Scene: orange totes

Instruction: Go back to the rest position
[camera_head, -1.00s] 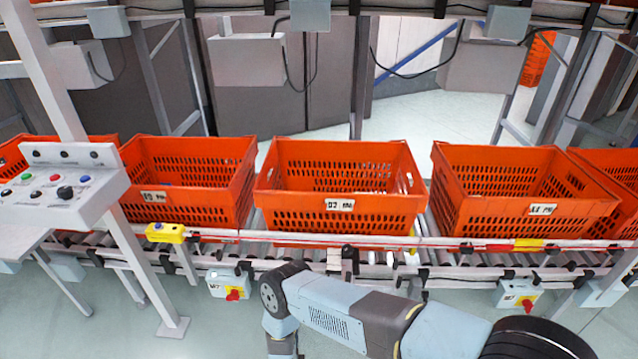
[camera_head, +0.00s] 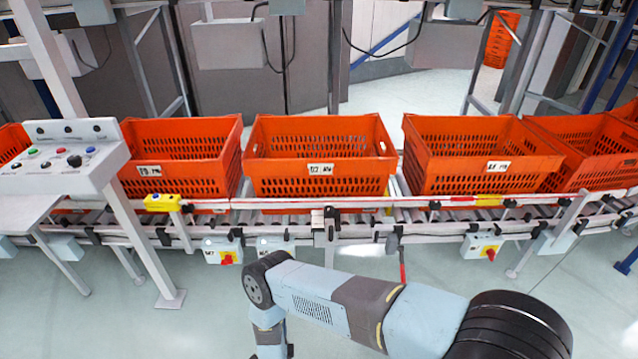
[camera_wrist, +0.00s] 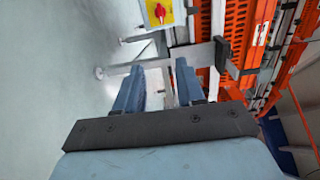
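My gripper (camera_wrist: 158,88) shows in the wrist view with its two blue fingers apart and nothing between them. Behind the fingers are the pale floor and the metal legs of the conveyor. In the head view my arm is folded low in front of the conveyor, and the gripper itself cannot be made out there. Orange totes stand in a row on the roller conveyor (camera_head: 345,228): a middle tote (camera_head: 318,186), a left tote (camera_head: 190,180) and a right tote (camera_head: 478,172). The totes' visible insides look mostly empty.
A control panel (camera_head: 62,180) on a post stands at the left. Switch boxes with red knobs hang below the conveyor, one at the left (camera_head: 222,250) and one at the right (camera_head: 482,246). A yellow box (camera_head: 162,203) sits on the rail. The front floor (camera_head: 130,325) is clear.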

